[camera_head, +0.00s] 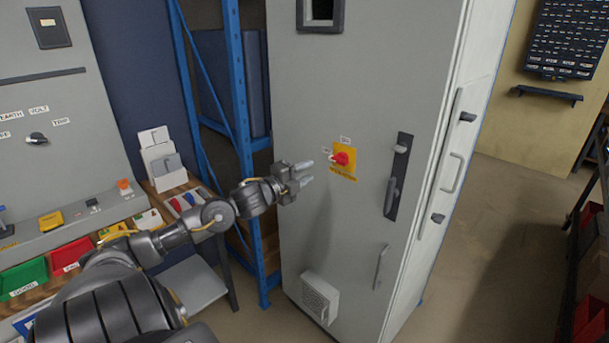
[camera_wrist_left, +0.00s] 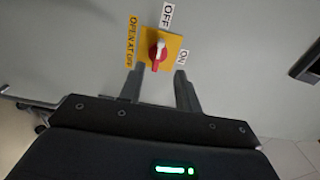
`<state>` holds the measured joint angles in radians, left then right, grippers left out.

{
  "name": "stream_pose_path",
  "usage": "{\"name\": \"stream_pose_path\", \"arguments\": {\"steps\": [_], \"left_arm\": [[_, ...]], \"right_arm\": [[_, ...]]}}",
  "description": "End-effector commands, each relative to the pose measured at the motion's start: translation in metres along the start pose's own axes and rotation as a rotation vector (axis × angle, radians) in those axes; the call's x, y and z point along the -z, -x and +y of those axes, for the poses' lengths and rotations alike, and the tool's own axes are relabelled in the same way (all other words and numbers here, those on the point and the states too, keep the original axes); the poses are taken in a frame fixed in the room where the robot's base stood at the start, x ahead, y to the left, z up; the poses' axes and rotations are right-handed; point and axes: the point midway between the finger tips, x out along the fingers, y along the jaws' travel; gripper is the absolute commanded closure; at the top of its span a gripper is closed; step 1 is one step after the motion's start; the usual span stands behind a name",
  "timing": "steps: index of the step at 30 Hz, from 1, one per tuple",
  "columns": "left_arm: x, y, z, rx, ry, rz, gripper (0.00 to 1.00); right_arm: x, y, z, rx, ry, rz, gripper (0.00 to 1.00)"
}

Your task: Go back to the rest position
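A red rotary switch (camera_head: 342,159) sits on a yellow plate (camera_head: 350,173) on the grey cabinet door. In the left wrist view the switch (camera_wrist_left: 157,56) has a white end pointing up, roughly toward the OFF label (camera_wrist_left: 167,15). The ON label (camera_wrist_left: 183,57) is to its right. My left gripper (camera_head: 306,173) is open and empty, with its fingertips left of the switch in the head view. In the left wrist view the gripper (camera_wrist_left: 160,76) has its fingers apart, just below the switch, with no visible contact. My right gripper is not in view.
The tall grey cabinet (camera_head: 305,228) has a black door handle (camera_head: 392,190) right of the switch. A blue rack (camera_head: 240,110) stands behind my left arm. A workbench with green (camera_head: 24,277) and red bins (camera_head: 66,257) is at left. Open floor (camera_head: 500,250) lies right of the cabinet.

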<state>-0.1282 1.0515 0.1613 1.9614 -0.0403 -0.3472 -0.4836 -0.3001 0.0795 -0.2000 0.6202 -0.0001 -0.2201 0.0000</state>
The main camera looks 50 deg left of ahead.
Motion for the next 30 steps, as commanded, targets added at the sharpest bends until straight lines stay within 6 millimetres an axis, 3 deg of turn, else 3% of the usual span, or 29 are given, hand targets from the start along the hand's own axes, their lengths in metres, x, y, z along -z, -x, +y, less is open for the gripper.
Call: {"name": "stream_pose_path", "arguments": {"steps": [18, 20, 23, 26, 27, 30], "left_arm": [[0.001, 0.000, -0.001, 0.002, 0.034, 0.004, 0.66], [-0.012, -0.002, 0.006, -0.007, 0.085, -0.016, 0.66], [-0.049, -0.006, 0.044, -0.059, 0.172, -0.095, 0.66], [-0.086, 0.001, 0.111, -0.135, 0.292, -0.197, 0.66], [-0.098, 0.007, 0.141, -0.168, 0.340, -0.240, 0.66], [-0.119, 0.028, 0.218, -0.251, 0.453, -0.341, 0.66]], "right_arm": [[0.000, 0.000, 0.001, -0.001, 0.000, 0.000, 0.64], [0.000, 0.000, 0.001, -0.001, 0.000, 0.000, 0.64], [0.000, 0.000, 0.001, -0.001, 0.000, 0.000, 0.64], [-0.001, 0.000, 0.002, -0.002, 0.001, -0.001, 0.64], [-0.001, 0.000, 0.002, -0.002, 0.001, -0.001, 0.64], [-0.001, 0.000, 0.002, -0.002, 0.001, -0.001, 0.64]]}}
